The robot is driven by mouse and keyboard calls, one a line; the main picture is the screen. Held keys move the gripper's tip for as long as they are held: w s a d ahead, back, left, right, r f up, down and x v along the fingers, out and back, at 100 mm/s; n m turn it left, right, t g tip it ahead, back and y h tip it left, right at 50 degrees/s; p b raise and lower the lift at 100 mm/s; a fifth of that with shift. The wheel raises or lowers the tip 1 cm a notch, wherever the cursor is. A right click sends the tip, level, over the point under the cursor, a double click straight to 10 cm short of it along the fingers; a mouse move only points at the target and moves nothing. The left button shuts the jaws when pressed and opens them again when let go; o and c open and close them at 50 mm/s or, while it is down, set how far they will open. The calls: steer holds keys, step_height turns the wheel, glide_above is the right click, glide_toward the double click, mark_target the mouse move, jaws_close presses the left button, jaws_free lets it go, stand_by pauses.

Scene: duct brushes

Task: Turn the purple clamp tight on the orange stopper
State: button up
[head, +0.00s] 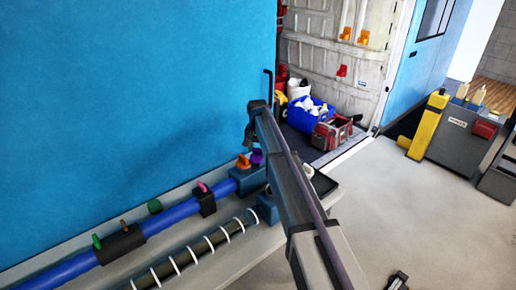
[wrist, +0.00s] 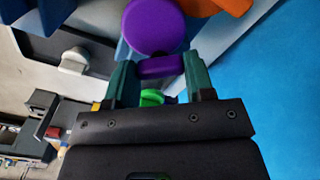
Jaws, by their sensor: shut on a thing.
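The purple clamp shows in the wrist view as a round purple head (wrist: 153,25) with a narrower purple tab below it. My gripper (wrist: 161,75) has its two teal fingers on either side of that tab and is shut on it. The orange stopper (wrist: 228,7) is beside the purple head at the upper right, partly cut off by the frame edge. In the head view the purple clamp (head: 257,156) and orange stopper (head: 243,161) sit close together at the right end of the blue duct. My arm hides part of that area.
The blue duct (head: 170,218) runs along the bench with a pink peg (head: 202,187), a green peg (head: 97,241) and dark blocks. A white-ringed dark hose (head: 195,254) lies in front. The blue wall (head: 120,100) rises close behind.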

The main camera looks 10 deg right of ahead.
mark_target(258, 149)
steer(key=m, duration=0.3)
steer(key=shift+m, duration=2.2)
steer(key=o, duration=0.9)
step_height(258, 149, up, 11)
steer(key=p, duration=1)
steer(key=shift+f+p, duration=0.15)
steer(key=shift+p, duration=0.25)
